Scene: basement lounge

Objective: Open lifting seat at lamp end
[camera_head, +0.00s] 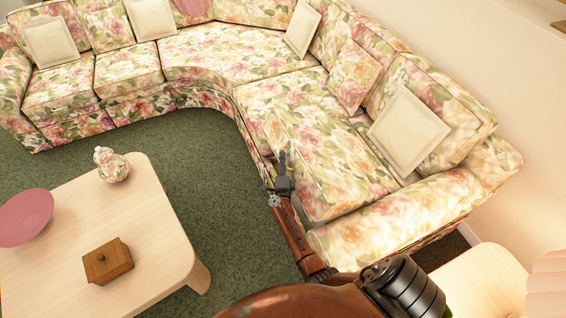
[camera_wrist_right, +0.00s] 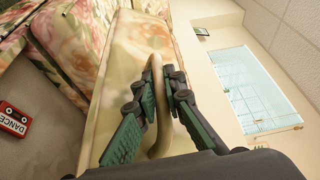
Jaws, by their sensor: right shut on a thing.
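The seat at the lamp end (camera_head: 335,165) is a floral cushion at the right end of the corner sofa, beside the armrest (camera_head: 385,222). It looks slightly raised at its front edge, with a dark line below; how far is hard to tell. My right gripper (camera_head: 284,182) is at the front edge of this seat. In the right wrist view, my right gripper (camera_wrist_right: 166,85) is shut on a beige strap or tab (camera_wrist_right: 163,125) at the seat's edge (camera_wrist_right: 135,65). The fingers hide part of it. My left gripper is not in view.
A light wooden table (camera_head: 160,235) with a pink plate (camera_head: 25,217), a wooden box (camera_head: 108,262) and a floral jar (camera_head: 111,164) stands at left. A side table (camera_head: 485,280) with a pinkish lampshade (camera_head: 547,290) is at lower right. A cream pillow (camera_head: 408,130) leans behind the seat.

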